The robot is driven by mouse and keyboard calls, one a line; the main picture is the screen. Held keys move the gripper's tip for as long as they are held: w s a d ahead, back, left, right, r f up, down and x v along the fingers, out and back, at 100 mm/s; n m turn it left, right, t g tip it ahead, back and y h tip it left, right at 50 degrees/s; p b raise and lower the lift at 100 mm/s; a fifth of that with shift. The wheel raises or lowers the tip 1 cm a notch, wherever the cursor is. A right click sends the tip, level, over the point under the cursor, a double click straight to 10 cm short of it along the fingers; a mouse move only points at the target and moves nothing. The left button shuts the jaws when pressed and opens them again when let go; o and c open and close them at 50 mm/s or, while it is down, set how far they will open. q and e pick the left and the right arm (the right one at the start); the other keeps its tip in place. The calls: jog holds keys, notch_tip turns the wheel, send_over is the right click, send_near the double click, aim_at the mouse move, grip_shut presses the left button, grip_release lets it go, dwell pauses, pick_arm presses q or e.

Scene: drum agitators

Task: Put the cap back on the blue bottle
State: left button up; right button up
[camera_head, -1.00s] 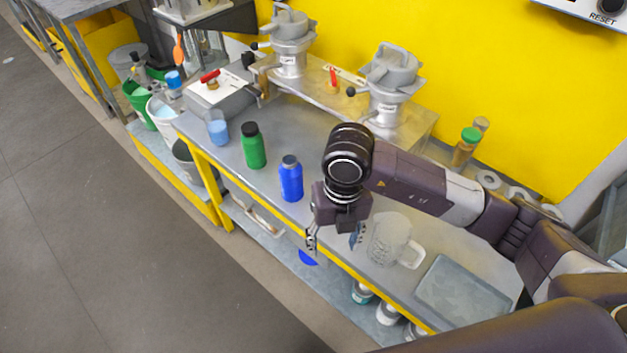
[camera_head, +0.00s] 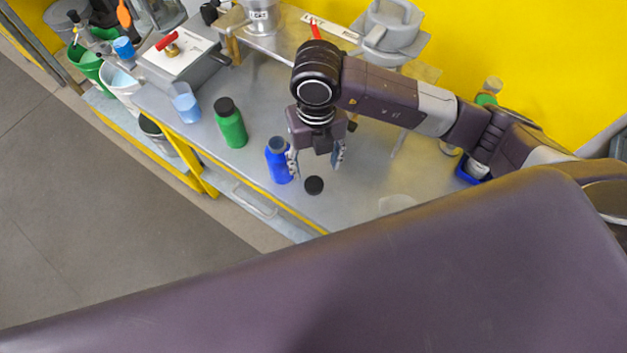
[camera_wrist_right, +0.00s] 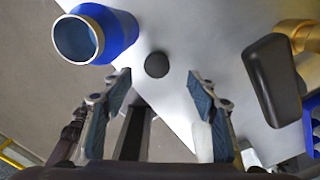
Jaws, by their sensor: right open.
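The blue bottle (camera_head: 279,162) stands upright on the metal bench, left of my right gripper. In the right wrist view its open mouth (camera_wrist_right: 77,40) shows, with no cap on it. A round black cap (camera_head: 314,185) lies on the bench just right of the bottle, near the front edge; it also shows in the right wrist view (camera_wrist_right: 157,64), ahead of and between the fingers. My right gripper (camera_head: 316,168) points down above the bench, open and empty, beside the bottle and above the cap; its fingers show in the right wrist view (camera_wrist_right: 160,98). My left gripper is not in view.
A green bottle (camera_head: 231,124) with a black cap and a beaker of blue liquid (camera_head: 186,103) stand to the left. A clear jug (camera_head: 396,204) is partly hidden by my own arm. Metal vessels (camera_head: 390,30) stand at the back.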

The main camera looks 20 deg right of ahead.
aim_at(314, 183)
jog(key=shift+f, duration=0.9)
jog(key=shift+f+p, duration=0.25)
jog(key=shift+p, duration=0.1)
jog(key=f, duration=0.2)
jog(key=f+p, duration=0.1)
jog(key=shift+s+a+f, duration=0.25)
jog(key=shift+s+f, duration=0.05)
jog(key=shift+f, duration=0.5)
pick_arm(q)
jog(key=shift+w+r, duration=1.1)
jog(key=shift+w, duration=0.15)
pick_arm(e)
jog(key=shift+w, duration=0.1)
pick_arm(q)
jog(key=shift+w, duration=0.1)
pick_arm(e)
jog(key=shift+c, duration=0.7)
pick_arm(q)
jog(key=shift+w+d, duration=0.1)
pick_arm(e)
jog(key=c, duration=0.7)
